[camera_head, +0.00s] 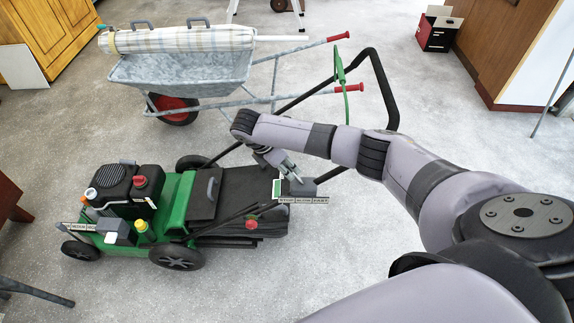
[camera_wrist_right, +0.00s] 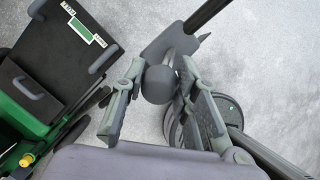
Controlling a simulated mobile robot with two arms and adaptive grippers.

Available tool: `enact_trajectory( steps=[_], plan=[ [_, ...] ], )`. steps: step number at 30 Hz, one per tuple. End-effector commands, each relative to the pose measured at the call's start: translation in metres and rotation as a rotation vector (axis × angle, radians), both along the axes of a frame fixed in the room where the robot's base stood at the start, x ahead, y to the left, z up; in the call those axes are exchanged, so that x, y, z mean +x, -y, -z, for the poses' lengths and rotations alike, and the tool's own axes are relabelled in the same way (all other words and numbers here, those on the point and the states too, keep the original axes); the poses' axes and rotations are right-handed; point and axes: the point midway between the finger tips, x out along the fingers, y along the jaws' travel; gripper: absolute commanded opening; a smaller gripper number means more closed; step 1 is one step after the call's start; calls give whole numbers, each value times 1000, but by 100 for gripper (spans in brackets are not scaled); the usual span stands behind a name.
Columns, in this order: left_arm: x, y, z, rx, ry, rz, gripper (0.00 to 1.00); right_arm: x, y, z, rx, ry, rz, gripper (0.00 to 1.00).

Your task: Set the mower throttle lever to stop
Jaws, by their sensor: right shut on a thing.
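The green and black mower (camera_head: 160,205) stands on the floor at the left of the head view. Its throttle housing (camera_head: 305,186) is a small grey box on the handle, with a label strip (camera_head: 303,200) reading STOP, SLOW and FAST. My right gripper (camera_head: 292,174) reaches down to it. In the right wrist view, the gripper (camera_wrist_right: 157,88) has a finger on each side of the throttle lever's round grey knob (camera_wrist_right: 157,84) and is shut on it. The grey housing (camera_wrist_right: 172,38) is just beyond. The lever's position along the label is hidden in the head view. My left gripper is out of view.
A wheelbarrow (camera_head: 180,75) carrying a rolled plaid cloth stands behind the mower. The mower's black handlebar (camera_head: 384,85) rises behind my right arm. A red and black box (camera_head: 437,33) sits at the back right. Concrete floor is clear in front.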

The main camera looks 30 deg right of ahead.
Motion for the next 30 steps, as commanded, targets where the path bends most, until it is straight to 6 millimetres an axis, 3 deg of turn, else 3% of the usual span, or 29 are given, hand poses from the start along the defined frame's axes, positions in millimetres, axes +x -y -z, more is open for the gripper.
enact_trajectory(
  steps=[8, 9, 17, 26, 30],
  plan=[
    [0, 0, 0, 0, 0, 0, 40, -1, 0, 1, -2, -3, -3, 0],
    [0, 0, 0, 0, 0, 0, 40, -1, 0, 1, -2, -3, -3, 30],
    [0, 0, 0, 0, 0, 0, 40, -1, 0, 1, -1, -1, -3, 48],
    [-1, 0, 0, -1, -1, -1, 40, 0, 0, 0, -1, -1, -2, 49],
    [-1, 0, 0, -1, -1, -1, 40, 1, -5, -9, 1, 2, -3, 49]
  ],
)
